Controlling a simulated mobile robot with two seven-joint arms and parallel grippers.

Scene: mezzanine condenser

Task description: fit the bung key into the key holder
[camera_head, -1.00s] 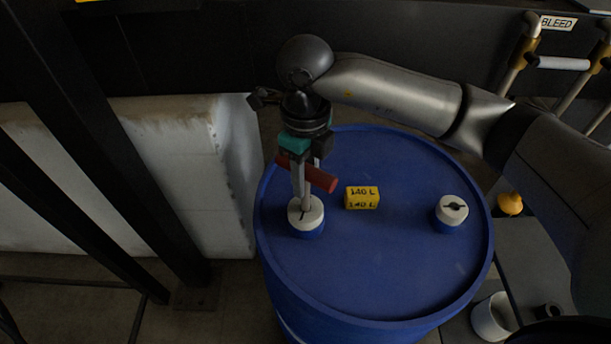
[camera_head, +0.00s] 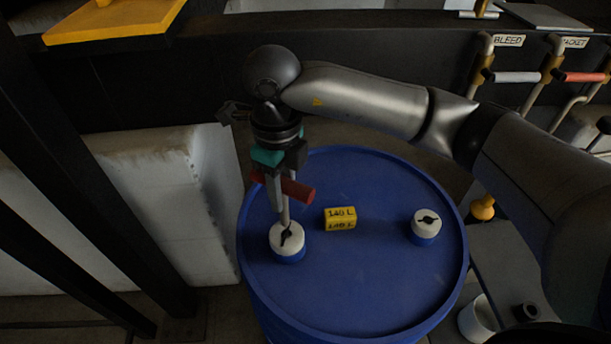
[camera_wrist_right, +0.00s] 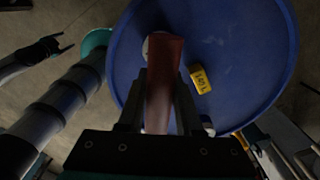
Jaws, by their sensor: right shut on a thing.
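My right gripper (camera_head: 283,172) is shut on the red handle of the bung key (camera_head: 292,188). The key's grey shaft points down onto the left white bung (camera_head: 288,238) on the blue drum. The shaft's tip is at the slot in the bung's top; I cannot tell how deep it sits. In the right wrist view the red handle (camera_wrist_right: 165,75) lies between the dark fingers and hides part of the bung. A dark forked shape at the left of that view may be my left gripper (camera_wrist_right: 62,42), too small to read. I cannot pick out the key holder for sure.
The blue drum (camera_head: 350,285) carries a yellow 140 L block (camera_head: 340,218) and a second slotted white bung (camera_head: 427,222). A grey shelf (camera_head: 505,262) and a pale cup (camera_head: 477,318) stand at right. Pipes with a white and a red handle are behind. A dark post is at left.

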